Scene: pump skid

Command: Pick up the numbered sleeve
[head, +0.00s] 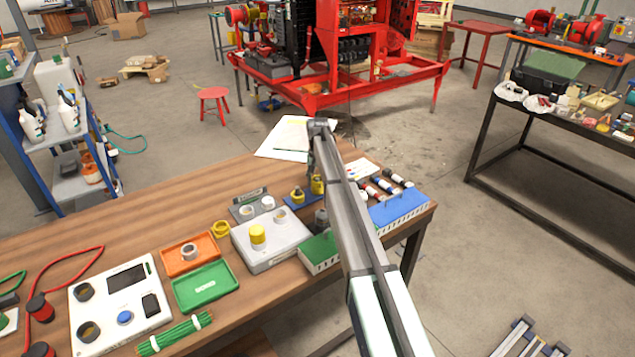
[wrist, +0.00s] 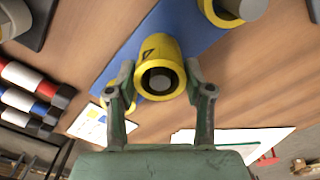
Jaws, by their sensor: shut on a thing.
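A yellow sleeve (wrist: 150,48) with a dark mark on its side sits between the two fingers of my gripper (wrist: 158,86) in the wrist view. The fingers are shut on it, and its round end with a dark bore faces the camera. In the head view the sleeve (head: 318,186) shows at the lower end of my gripper (head: 314,168), above or on a blue plate (head: 304,204). I cannot tell whether it touches the plate. The mark is too small to read. A second yellow ringed piece (head: 297,196) stands on the plate beside it.
A white fixture (head: 272,251) with a yellow cap, a green box (head: 319,253) and a blue rack (head: 400,210) stand close by. Red, blue and black cylinders (head: 380,186) lie right of the sleeve. White paper (head: 283,140) lies at the table's far edge. Bare wood is at left.

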